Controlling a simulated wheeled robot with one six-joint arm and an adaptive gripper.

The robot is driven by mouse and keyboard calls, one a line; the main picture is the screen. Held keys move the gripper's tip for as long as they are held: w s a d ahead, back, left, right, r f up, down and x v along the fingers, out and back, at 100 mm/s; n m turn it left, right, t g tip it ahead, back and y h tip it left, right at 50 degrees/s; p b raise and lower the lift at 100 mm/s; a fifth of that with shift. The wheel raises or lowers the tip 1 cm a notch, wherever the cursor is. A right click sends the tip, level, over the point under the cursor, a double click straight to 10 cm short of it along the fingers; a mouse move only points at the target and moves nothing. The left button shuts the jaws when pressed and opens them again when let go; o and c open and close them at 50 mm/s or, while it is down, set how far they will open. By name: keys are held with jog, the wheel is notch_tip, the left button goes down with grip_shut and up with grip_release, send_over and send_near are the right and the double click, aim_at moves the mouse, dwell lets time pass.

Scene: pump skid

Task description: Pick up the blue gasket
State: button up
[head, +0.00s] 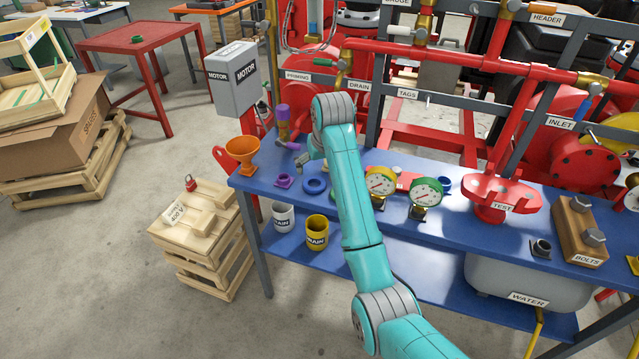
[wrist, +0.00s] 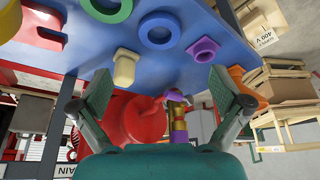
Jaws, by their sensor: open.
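The blue gasket (head: 315,185) is a flat ring lying on the blue bench top (head: 255,183), just left of my arm in the head view. In the wrist view the blue gasket (wrist: 159,30) is at upper middle, beyond my fingertips, with its hole clearly visible. My gripper (wrist: 160,82) is open, its two fingers spread wide with nothing between them. It is apart from the gasket. In the head view my arm hides most of the gripper.
A purple flanged piece (wrist: 203,49), a cream-yellow piece (wrist: 125,67) and a green ring (wrist: 108,7) lie around the gasket. An orange funnel (head: 242,151) stands at the bench's left end. Gauges (head: 380,184) stand right of my arm. Red pipework rises behind.

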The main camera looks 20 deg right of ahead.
send_near(314, 183)
jog(key=x, duration=0.2)
jog(key=shift+d+f, duration=0.15)
jog(key=shift+f, duration=0.3)
jog(key=shift+x, duration=2.75)
jog(key=shift+w, duration=0.15)
jog(key=c, duration=1.2)
